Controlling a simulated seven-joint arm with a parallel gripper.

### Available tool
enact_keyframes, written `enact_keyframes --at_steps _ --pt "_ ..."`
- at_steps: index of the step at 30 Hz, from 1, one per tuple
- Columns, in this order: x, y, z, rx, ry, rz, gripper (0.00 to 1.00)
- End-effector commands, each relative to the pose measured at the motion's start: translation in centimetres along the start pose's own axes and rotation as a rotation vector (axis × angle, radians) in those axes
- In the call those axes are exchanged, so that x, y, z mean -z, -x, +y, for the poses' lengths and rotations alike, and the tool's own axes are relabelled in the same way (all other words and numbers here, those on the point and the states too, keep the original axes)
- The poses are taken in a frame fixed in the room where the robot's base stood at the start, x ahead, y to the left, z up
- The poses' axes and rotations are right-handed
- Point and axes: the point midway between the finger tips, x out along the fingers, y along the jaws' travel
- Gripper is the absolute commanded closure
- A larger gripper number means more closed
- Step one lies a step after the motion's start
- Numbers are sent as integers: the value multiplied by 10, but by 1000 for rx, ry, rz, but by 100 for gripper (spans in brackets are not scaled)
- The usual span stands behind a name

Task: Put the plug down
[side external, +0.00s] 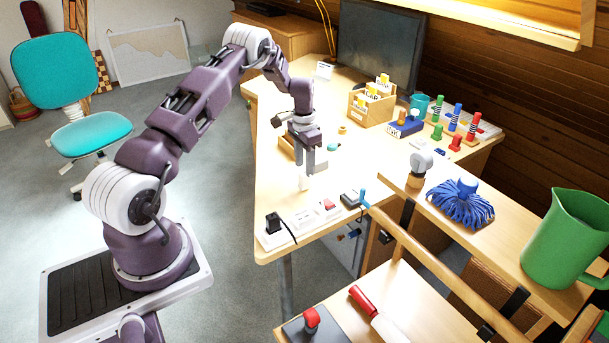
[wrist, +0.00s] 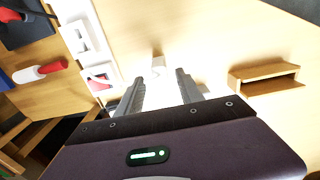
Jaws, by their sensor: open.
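My gripper (side external: 306,168) is above the desk with its fingers apart and nothing clearly held between them. In the wrist view my gripper (wrist: 160,82) shows the two grey fingers spread. A small white piece (side external: 305,183) is just below the fingertips; it also shows in the wrist view (wrist: 158,64), beyond the fingertips. I cannot tell whether it is the plug or whether it touches the desk. A black plug-like piece (side external: 273,222) with a black cable sits at the left end of a white socket strip (side external: 301,222), apart from my gripper.
A wooden tray (wrist: 262,80) lies beside my gripper. Card boxes (side external: 370,102), a monitor (side external: 380,50) and coloured pegs (side external: 455,120) stand farther back. A blue brush head (side external: 460,204) and green jug (side external: 565,240) are at the right. Bare desk surrounds the small white piece.

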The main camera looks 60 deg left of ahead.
Motion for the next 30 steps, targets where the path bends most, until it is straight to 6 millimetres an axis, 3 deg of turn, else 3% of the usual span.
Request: enact_keyframes --at_steps 4,11,13,14,17,18,20,23,24,27,30 --pt "1 42 0 2 1 3 56" --pt "0 76 1 1 1 2 56" --pt "2 94 9 5 2 15 56" --pt "2 107 16 8 4 26 56" --pt "-2 174 60 21 11 84 56" --pt "-10 205 84 24 14 113 56" --pt "-30 247 122 27 16 158 56" --pt "-81 303 185 27 16 238 56" --pt "-107 319 208 26 12 271 56" --pt "-178 340 255 19 3 351 56" --pt "-240 337 282 10 -1 415 56"
